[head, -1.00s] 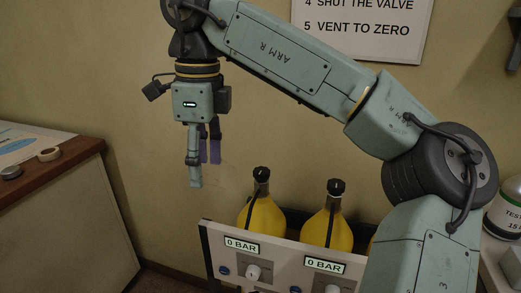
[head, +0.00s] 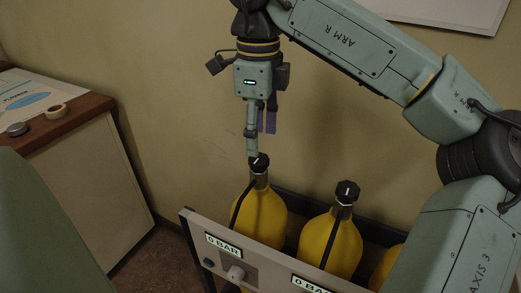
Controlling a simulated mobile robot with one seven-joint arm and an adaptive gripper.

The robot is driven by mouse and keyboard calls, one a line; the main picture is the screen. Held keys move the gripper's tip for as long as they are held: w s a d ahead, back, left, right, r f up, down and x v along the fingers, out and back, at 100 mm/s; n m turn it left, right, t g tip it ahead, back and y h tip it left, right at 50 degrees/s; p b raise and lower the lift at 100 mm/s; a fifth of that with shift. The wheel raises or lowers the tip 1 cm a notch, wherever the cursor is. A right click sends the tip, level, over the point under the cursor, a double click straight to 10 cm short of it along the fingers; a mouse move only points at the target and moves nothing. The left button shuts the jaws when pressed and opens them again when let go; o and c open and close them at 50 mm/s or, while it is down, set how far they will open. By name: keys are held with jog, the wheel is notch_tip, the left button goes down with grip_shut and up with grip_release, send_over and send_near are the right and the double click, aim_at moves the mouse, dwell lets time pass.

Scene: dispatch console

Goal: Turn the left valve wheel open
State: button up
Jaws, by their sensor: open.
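The left valve wheel (head: 258,161) is a small black knob with a white mark, on the neck of the left yellow bottle (head: 262,215). My gripper (head: 260,138) points down just above it, with its fingers apart and nothing between them. The nearer fingertip meets the top of the wheel in the picture; I cannot tell whether it touches. Purple pads show on the farther finger. A display reading 0 BAR (head: 223,245) sits on the panel in front of this bottle.
A second yellow bottle (head: 332,243) with a black wheel (head: 347,191) stands to the right. A third bottle (head: 388,268) is partly hidden by my arm. The white front panel (head: 188,222) has knobs. A wooden-topped cabinet (head: 88,122) stands at left, with bare floor between.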

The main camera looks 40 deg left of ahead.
aim_at(259, 158)
notch_tip(259, 158, down, 5)
dwell(0.3)
jog(key=c, duration=1.2)
jog(key=shift+o, duration=0.2)
